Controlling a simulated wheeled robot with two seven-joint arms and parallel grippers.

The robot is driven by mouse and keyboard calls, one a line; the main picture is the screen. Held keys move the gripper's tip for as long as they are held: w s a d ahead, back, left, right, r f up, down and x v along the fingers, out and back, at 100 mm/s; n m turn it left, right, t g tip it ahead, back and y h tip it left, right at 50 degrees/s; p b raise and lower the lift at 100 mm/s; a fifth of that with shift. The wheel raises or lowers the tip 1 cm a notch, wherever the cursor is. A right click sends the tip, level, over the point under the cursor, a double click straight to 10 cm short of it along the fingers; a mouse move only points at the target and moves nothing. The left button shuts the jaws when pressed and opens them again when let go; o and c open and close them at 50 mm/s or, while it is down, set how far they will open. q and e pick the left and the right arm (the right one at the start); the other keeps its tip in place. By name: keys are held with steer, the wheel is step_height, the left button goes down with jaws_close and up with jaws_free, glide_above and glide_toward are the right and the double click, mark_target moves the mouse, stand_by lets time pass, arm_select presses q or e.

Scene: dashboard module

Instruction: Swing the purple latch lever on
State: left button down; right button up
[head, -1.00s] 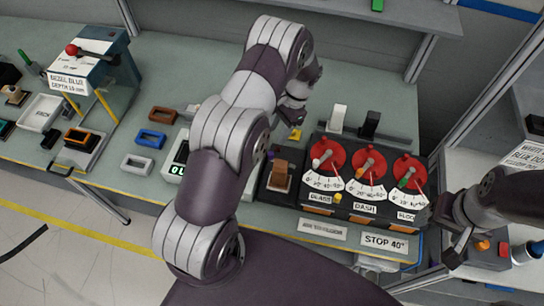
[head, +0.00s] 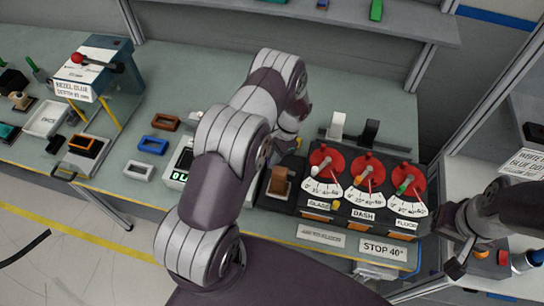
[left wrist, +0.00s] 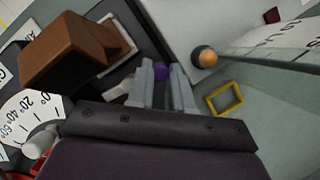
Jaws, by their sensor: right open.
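The purple latch lever (left wrist: 161,72) shows as a small purple piece between the two fingertips of my left gripper (left wrist: 162,88) in the left wrist view. The gap between the fingers is narrow, and I cannot tell whether they press on the lever. In the head view my left arm hides this gripper and the lever. A brown block (head: 281,181) stands beside the dial unit; it also shows at the upper left of the left wrist view (left wrist: 62,52). My right gripper (head: 456,262) is open at the lower right, apart from the lever.
The dial unit (head: 362,228) has three red dials (head: 366,168) and stands right of my left arm. A display box (head: 178,176) is partly behind that arm. Blue (head: 153,144) and white (head: 139,170) frames lie to the left. In the left wrist view, a yellow frame (left wrist: 239,94) lies near the fingers.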

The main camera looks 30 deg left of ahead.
arm_select(q)
steer(key=shift+f+m, duration=0.15)
steer(key=shift+m, duration=0.15)
stand_by(0.5)
steer(key=shift+w+f+m+y+b, duration=0.1)
steer(key=shift+w+m+y+b, duration=0.4)
steer(key=shift+m+b, duration=0.7)
steer(key=m+b, duration=0.1)
steer(key=w+m+t, duration=0.1)
steer(key=m, duration=0.1)
steer(key=shift+d+t+y+b, duration=0.3)
steer(key=shift+d+y+b, duration=0.05)
steer(key=shift+y+b, duration=0.05)
steer(key=m, duration=0.1)
steer(key=m+t+b, duration=0.1)
steer(key=m, duration=0.1)
steer(key=w+d+m, duration=0.1)
steer(key=m, duration=0.1)
steer(key=shift+t+y, duration=0.3)
steer(key=shift+t, duration=0.1)
steer(key=shift+w+d+r+m+t+b, duration=0.15)
steer(key=shift+d+m+t+b, duration=0.2)
steer(key=shift+m, duration=0.6)
steer(key=shift+w+d+m+t+b, duration=0.1)
steer(key=shift+d+m+t+b, duration=0.25)
steer(key=shift+m, duration=0.55)
steer(key=shift+w+d+r+m+t+b, duration=0.15)
steer(key=shift+m+t+b, duration=0.3)
steer(key=shift+m, duration=0.5)
steer(key=shift+d+f, duration=0.1)
